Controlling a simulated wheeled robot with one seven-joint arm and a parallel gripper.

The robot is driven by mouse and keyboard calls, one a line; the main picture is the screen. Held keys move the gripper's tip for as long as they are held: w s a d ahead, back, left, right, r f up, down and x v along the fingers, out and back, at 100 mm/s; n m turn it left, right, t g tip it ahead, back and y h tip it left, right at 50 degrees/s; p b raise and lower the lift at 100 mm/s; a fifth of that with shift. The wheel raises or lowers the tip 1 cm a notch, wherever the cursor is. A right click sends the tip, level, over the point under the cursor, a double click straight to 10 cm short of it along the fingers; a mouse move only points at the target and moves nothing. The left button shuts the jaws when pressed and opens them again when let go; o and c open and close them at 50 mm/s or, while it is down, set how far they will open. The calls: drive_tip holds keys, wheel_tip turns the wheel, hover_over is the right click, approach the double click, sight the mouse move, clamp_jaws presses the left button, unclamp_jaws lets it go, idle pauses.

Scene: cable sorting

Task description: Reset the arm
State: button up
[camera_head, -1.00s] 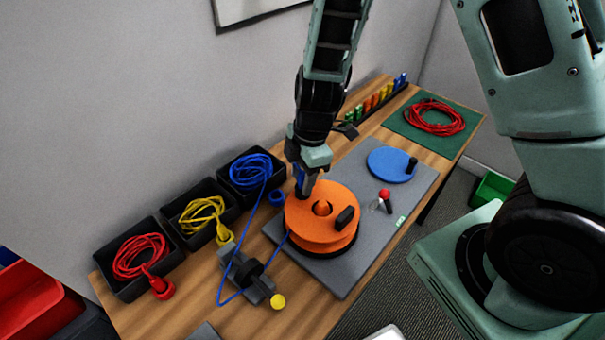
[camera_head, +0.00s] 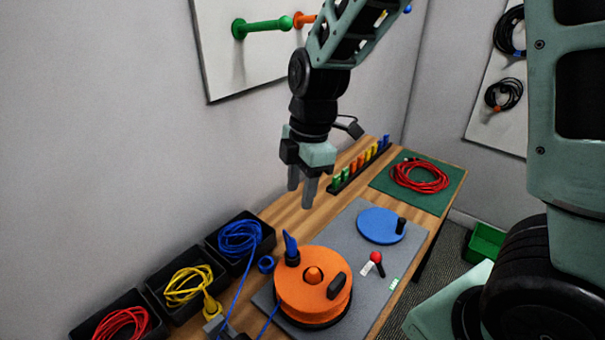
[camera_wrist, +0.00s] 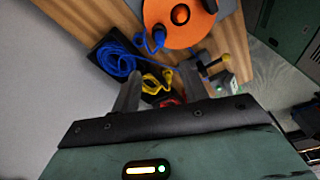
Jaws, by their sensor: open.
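My gripper (camera_head: 302,190) is open and empty in the head view, raised above the table behind the orange reel. Its two fingers point down. In the wrist view my gripper (camera_wrist: 163,88) also shows nothing between its fingertips but the scene far below. The orange reel (camera_head: 295,282) lies on the grey mat, with a blue plug (camera_head: 291,246) standing upright on its edge. The reel also shows at the top of the wrist view (camera_wrist: 180,28). A blue cable runs from the reel side towards the blue cable coil (camera_head: 238,238) in a black bin.
Black bins with a yellow cable (camera_head: 187,285) and a red cable (camera_head: 122,324) stand at the left. A blue disc (camera_head: 380,225), a red-knobbed lever (camera_head: 376,258) and a red coil (camera_head: 420,176) lie right. Pegs (camera_head: 240,28) stick out from the wall board.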

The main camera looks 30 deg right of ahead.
drive_tip(key=shift+d+r, duration=0.2)
drive_tip(key=shift+r, duration=1.1)
drive_tip(key=s+a+m, duration=0.4)
drive_tip(key=s+m, duration=0.1)
drive_tip(key=s, duration=0.4)
drive_tip(key=s+a+m+h, duration=0.1)
drive_tip(key=s+a+m, duration=0.4)
drive_tip(key=s, duration=0.5)
drive_tip(key=shift+f, duration=0.2)
